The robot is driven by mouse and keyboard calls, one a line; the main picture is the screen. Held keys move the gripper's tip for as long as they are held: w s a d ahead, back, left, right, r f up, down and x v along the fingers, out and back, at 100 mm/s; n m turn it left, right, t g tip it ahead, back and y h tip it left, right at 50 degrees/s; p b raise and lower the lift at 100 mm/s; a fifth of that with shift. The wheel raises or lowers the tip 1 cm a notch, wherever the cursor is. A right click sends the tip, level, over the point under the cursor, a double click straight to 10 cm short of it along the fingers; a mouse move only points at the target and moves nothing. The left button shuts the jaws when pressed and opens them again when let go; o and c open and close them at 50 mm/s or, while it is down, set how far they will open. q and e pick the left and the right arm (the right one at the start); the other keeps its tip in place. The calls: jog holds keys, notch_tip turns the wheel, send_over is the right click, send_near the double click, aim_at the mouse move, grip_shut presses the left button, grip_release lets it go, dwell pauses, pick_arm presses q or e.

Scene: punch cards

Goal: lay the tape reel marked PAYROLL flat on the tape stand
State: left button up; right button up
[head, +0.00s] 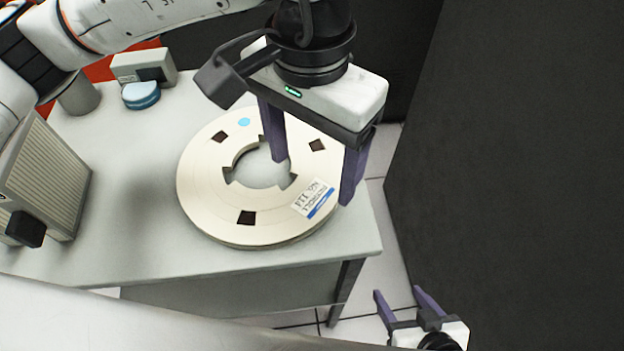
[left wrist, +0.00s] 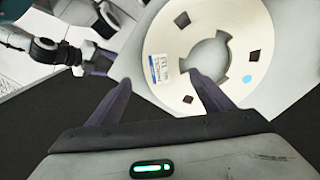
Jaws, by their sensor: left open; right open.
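The tape reel (head: 207,195), a cream disc with a wide centre hole, dark square windows, a blue dot and a white-and-blue label that seems to read PAYROLL, lies flat on the pale table top. It also shows in the left wrist view (left wrist: 230,22). My left gripper (head: 313,182) is open and empty over the reel's right side, one finger above the centre hole, the other near the outer rim. Contact cannot be told. My right gripper (head: 398,291) is open and empty, low beyond the table's front right corner. I cannot make out a separate tape stand.
The pale table (head: 130,235) has free room left of the reel. A ribbed grey box (head: 48,185) stands at its left edge. A small grey device (head: 143,66) and a blue round item (head: 141,95) sit at the back left. A dark panel (head: 510,150) rises at the right.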

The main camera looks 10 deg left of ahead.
pick_arm(q)
notch_tip(320, 180, up, 6)
dwell(0.5)
